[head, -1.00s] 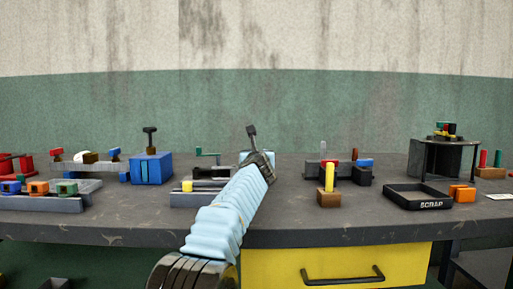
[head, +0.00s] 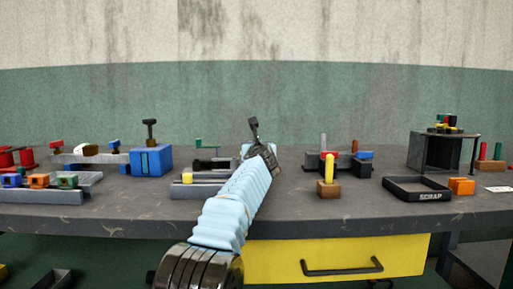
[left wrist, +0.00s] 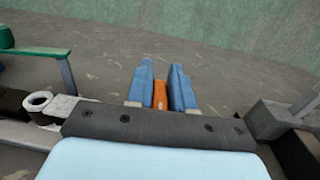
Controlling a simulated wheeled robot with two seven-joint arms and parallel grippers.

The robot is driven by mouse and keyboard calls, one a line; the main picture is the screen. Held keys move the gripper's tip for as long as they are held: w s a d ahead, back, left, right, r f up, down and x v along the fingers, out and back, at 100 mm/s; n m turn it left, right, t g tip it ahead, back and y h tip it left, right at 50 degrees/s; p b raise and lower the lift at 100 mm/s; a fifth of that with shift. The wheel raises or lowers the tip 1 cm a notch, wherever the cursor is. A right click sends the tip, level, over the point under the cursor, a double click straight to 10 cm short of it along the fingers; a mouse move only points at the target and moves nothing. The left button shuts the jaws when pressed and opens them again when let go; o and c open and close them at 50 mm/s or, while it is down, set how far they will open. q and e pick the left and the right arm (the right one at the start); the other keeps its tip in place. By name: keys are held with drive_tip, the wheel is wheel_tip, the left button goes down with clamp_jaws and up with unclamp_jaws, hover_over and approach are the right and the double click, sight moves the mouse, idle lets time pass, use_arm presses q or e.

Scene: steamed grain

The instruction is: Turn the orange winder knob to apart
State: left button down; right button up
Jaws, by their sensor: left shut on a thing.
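In the left wrist view, my left gripper (left wrist: 161,76) has its two blue fingers on either side of an upright orange piece (left wrist: 160,97), which looks like the winder knob. The fingers are shut on it. In the head view, my pale blue left arm reaches over the bench's middle and hides the knob and the fingers. A dark tilted piece (head: 253,130) shows beyond the arm's end; I cannot tell what it belongs to. The winder's body and the knob's position are hidden. My right gripper is not in view.
A grey fixture (head: 196,190) with a green crank (head: 206,143) stands left of my arm. A blue box (head: 150,161) with a dark handle is further left. A yellow peg on a wooden block (head: 328,189) and a scrap tray (head: 416,196) are right.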

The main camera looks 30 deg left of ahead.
use_arm(q)
drive_tip(key=shift+r+n+g+y+p, duration=0.1)
drive_tip(key=shift+n+g+y+p, duration=0.5)
drive_tip(key=shift+n+g+y, duration=0.5)
drive_tip(key=n+g+y+p, duration=0.1)
drive_tip(key=g+p, duration=0.1)
drive_tip(key=n+g+y+p, duration=0.2)
drive_tip(key=p, duration=0.1)
drive_tip(key=n+g+y+p, duration=0.1)
drive_tip(key=g+p, duration=0.1)
drive_tip(key=p, duration=0.1)
drive_tip(key=shift+s+a+r+n, duration=0.2)
drive_tip(key=shift+s+a+n, duration=0.1)
drive_tip(key=shift+s+n, duration=0.1)
drive_tip(key=shift+s+f+n+g+y+p, duration=0.15)
drive_tip(key=shift+n+g+y+p, duration=0.15)
drive_tip(key=shift+g+p, duration=0.35)
drive_tip(key=shift+w+f+n+g+y+p, duration=0.1)
drive_tip(key=shift+n+g+y+p, duration=0.1)
drive_tip(key=shift+n+g+p, duration=0.35)
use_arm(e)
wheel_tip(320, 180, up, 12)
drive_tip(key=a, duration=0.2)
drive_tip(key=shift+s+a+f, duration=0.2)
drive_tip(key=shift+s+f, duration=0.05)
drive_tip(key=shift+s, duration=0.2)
use_arm(q)
drive_tip(key=shift+s, duration=0.1)
drive_tip(key=c, duration=1.1)
unclamp_jaws()
